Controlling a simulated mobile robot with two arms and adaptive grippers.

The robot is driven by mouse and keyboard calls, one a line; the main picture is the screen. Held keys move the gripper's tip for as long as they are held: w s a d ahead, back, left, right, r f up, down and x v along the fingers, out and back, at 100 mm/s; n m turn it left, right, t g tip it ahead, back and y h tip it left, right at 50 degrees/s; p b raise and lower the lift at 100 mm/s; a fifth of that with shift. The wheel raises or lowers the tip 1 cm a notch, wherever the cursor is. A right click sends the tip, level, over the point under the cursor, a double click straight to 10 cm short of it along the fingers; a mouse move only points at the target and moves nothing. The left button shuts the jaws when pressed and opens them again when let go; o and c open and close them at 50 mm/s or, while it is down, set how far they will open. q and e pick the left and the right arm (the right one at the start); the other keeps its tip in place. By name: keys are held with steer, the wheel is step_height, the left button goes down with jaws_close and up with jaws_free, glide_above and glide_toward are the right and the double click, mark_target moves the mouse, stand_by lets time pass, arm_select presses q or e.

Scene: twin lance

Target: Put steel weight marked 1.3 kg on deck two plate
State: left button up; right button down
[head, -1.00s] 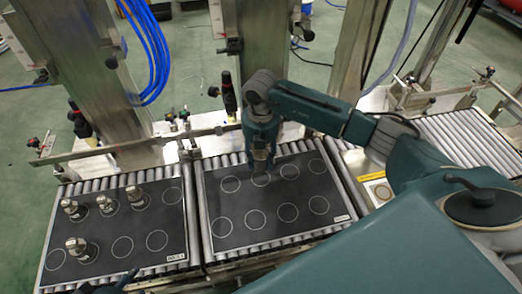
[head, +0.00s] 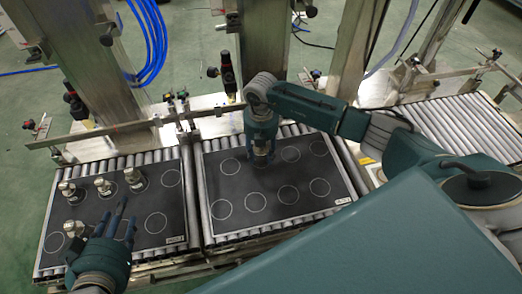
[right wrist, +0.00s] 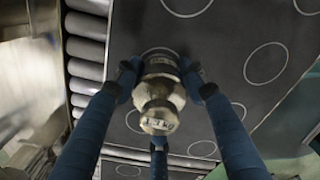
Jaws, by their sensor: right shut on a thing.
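My right gripper (head: 262,158) is over the back row of circles on the right-hand black plate (head: 285,178). In the right wrist view its fingers (right wrist: 158,85) are shut around a steel weight (right wrist: 160,100), whose knob reads about 1.3 kg. The weight is upright above a circle; I cannot tell whether its base touches the plate. My left gripper (head: 115,225) has its fingers spread and is empty, over the front of the left-hand black plate (head: 182,205). Several steel weights (head: 103,187) stand on that plate, one of them (head: 73,227) beside my left gripper.
Both plates lie on roller conveyors. A metal rail (head: 130,127) and steel columns (head: 265,60) stand behind them. More rollers (head: 450,120) lie at the right. The right-hand plate's front circles are empty.

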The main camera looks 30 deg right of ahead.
steer(key=shift+w, duration=0.15)
steer(key=c, duration=1)
jaws_free()
